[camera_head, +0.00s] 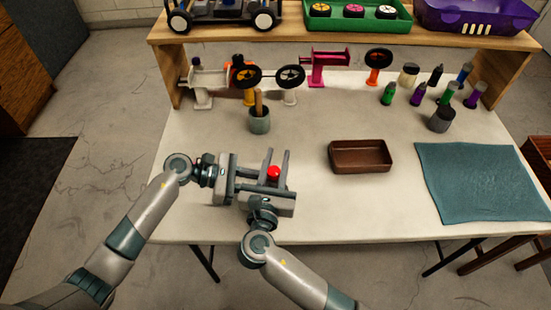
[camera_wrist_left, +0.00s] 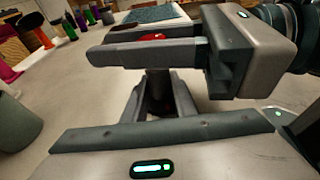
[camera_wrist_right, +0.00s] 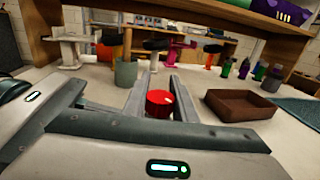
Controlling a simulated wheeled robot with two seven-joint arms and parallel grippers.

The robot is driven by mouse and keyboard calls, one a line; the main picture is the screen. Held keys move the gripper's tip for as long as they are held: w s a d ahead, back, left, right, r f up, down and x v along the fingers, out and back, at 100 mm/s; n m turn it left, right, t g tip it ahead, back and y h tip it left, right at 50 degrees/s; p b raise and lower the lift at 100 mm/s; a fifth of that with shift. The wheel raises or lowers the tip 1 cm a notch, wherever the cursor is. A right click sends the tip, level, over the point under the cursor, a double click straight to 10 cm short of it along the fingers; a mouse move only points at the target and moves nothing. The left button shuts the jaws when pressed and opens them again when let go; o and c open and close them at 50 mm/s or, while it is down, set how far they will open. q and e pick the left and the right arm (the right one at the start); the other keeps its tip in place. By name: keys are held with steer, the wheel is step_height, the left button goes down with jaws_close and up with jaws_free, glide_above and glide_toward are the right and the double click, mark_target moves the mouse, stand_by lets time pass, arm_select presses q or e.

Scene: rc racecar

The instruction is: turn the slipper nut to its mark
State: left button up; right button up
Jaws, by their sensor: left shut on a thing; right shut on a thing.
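The red slipper nut (camera_head: 274,173) is a small round knob low over the front left of the table. It also shows in the right wrist view (camera_wrist_right: 158,103), with a small pale mark on its right side. My right gripper (camera_head: 278,153) is shut on it, one finger on each side. My left gripper (camera_wrist_left: 160,82) comes in from the left, below the right fingers, and is shut on a dark part under the nut, mostly hidden by both grippers. In the left wrist view only a sliver of the red nut (camera_wrist_left: 152,37) shows above the right gripper's finger.
A brown tray (camera_head: 360,170) and a blue-green mat (camera_head: 480,184) lie to the right. A grey-green cup (camera_head: 259,124) stands just behind my grippers. Wheels on stands and several small bottles line the back under a wooden shelf (camera_head: 340,40). The front middle table is clear.

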steer(key=shift+d, duration=0.1)
steer(key=o, duration=1)
steer(key=shift+o, duration=0.2)
steer(key=shift+s, duration=0.15)
steer(key=s, duration=0.4)
steer(key=s+a, duration=0.1)
steer(key=s, duration=0.2)
steer(key=s+a, duration=0.1)
steer(key=s, duration=0.3)
steer(key=shift+s+a, duration=0.25)
steer(key=shift+s, duration=0.05)
